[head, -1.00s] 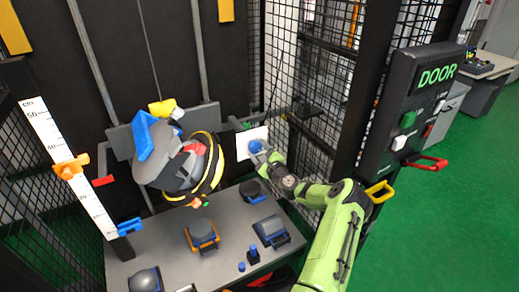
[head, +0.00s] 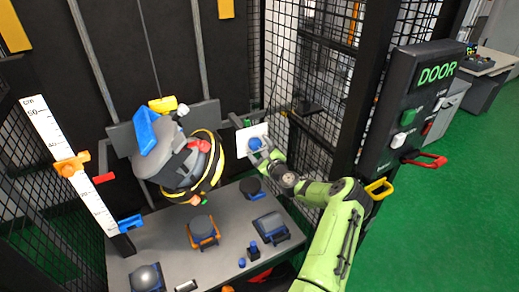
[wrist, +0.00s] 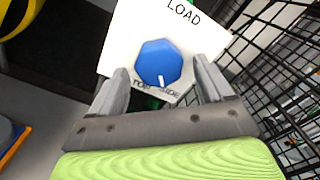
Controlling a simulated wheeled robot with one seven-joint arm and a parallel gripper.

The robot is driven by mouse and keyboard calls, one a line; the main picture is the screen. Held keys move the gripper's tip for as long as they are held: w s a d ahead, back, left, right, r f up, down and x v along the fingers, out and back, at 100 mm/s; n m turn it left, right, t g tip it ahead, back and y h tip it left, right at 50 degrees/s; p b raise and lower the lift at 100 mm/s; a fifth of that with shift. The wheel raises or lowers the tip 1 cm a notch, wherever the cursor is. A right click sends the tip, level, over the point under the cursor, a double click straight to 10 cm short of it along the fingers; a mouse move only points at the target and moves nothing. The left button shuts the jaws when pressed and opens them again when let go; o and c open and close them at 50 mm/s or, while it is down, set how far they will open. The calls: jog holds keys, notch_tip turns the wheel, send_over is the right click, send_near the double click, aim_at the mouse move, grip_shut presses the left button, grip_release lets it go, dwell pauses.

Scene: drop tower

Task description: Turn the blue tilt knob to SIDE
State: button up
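The blue tilt knob (wrist: 158,63) sits on a white panel (wrist: 118,45) marked LOAD, TOP and SIDE. Its white pointer line points down in the wrist view, between the words TOP and SIDE. My gripper (wrist: 160,70) is open, with one finger on each side of the knob. Small gaps show between the fingers and the knob. In the head view, the knob (head: 254,143) is partly hidden by my gripper (head: 260,156).
A black mesh cage wall (head: 312,95) runs close to the right of the panel. A helmeted dummy head with a yellow band (head: 180,165) hangs to the left. A grey table (head: 225,225) below holds several anvils. A DOOR box (head: 405,110) stands at right.

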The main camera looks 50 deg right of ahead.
jog(key=p+v, duration=0.1)
jog(key=v, duration=1.4)
jog(key=shift+s, duration=0.35)
jog(key=shift+a, duration=0.1)
